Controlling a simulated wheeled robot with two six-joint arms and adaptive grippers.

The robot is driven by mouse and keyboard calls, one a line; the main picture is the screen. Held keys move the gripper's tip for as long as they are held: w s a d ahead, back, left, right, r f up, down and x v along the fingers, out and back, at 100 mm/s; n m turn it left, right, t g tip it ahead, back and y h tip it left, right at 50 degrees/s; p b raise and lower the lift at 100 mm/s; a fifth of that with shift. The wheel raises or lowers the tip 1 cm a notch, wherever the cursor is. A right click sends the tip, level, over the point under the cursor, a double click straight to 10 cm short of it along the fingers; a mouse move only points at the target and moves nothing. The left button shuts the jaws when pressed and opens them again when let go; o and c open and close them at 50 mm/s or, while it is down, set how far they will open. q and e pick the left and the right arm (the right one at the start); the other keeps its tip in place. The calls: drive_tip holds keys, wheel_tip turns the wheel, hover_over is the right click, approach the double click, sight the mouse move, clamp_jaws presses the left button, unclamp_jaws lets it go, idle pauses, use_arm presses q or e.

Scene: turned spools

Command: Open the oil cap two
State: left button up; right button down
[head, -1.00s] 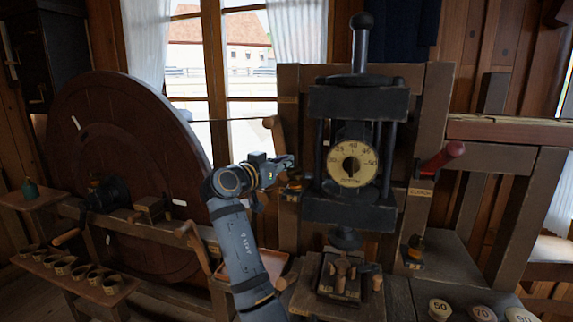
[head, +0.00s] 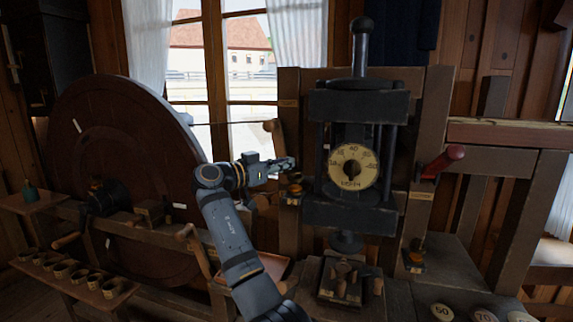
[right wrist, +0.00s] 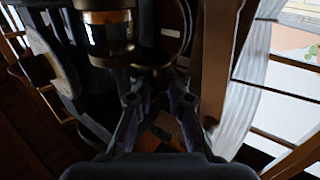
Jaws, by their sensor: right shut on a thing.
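My right gripper (head: 289,163) is at the left post of the press, just above a small brass-and-dark oil cup (head: 293,190). In the right wrist view, the fingers (right wrist: 157,75) close in below a round copper-coloured cup with a glassy band (right wrist: 107,35). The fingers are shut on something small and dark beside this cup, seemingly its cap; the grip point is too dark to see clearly. A similar oil cup (head: 415,248) sits low on the right post. My left gripper is not in view.
The black press with its round dial (head: 353,166) stands right of the gripper. A big wooden wheel (head: 125,170) stands at left. A red-handled lever (head: 443,162) is on the right post. Small cups (head: 75,272) line a shelf at lower left.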

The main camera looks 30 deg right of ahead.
drive_tip(key=shift+w+g, duration=0.1)
drive_tip(key=shift+g, duration=0.2)
idle(0.5)
drive_tip(key=c, duration=1.7)
unclamp_jaws()
drive_tip(key=o, duration=0.4)
drive_tip(key=shift+w+a, duration=0.15)
drive_tip(key=shift+a, duration=0.15)
drive_tip(key=shift+c, duration=0.2)
drive_tip(key=shift+d, duration=0.1)
drive_tip(key=s+a, duration=0.1)
drive_tip(key=a, duration=1.1)
